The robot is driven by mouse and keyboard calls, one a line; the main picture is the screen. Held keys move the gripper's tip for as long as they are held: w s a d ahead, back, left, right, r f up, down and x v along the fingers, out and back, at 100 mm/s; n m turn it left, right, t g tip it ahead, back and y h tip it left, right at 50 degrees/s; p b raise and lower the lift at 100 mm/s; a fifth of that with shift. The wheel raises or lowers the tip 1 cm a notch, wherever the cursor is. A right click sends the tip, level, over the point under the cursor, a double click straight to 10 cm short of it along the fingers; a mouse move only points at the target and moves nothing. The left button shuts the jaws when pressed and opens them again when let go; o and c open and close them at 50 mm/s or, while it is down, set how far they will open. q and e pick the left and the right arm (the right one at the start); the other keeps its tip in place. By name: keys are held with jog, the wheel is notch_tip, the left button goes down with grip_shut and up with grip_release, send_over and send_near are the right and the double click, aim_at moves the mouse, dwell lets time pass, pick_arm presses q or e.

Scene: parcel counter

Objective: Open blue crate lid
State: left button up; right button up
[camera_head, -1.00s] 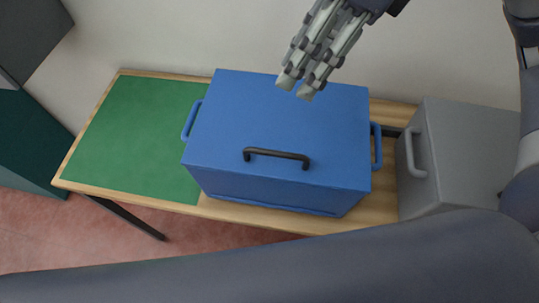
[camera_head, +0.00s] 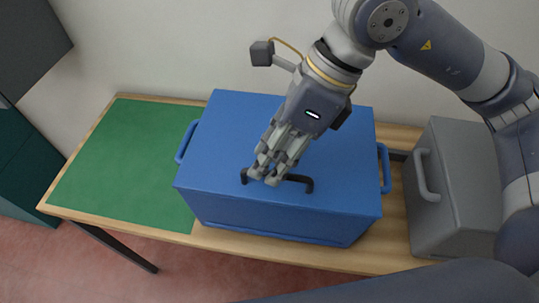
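The blue crate (camera_head: 290,224) stands on the wooden counter with its flat blue lid (camera_head: 225,140) down on it. A black handle (camera_head: 303,181) lies across the lid near its front edge. My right gripper (camera_head: 264,177) reaches down from the upper right, with its fingertips at the left-middle part of this handle. The fingers overlap the handle in the picture. I cannot tell whether they touch it or how far apart they are. My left gripper is not in view; a dark arm link of mine crosses the bottom right.
A green mat (camera_head: 120,165) covers the left part of the wooden counter (camera_head: 400,235) and is bare. A grey crate (camera_head: 462,190) with a side handle stands close to the right of the blue crate. A pale wall rises behind the counter.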

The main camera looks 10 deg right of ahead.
jog(key=shift+a+f, duration=0.25)
jog(key=shift+f, duration=0.3)
grip_shut()
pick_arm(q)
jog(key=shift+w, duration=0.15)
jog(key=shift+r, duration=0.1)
pick_arm(e)
jog(key=shift+w+r, duration=0.1)
jog(key=shift+r, duration=0.4)
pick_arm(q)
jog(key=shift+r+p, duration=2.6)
pick_arm(e)
jog(key=w+d+r+m+g+y, duration=0.1)
jog(key=w+r+g, duration=0.4)
jog(key=r, duration=0.5)
jog(key=shift+w+d+r+y, duration=0.45)
jog(key=shift+w+d, duration=0.3)
jog(key=shift+w, duration=0.5)
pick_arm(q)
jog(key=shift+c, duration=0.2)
pick_arm(e)
jog(key=shift+f, duration=0.1)
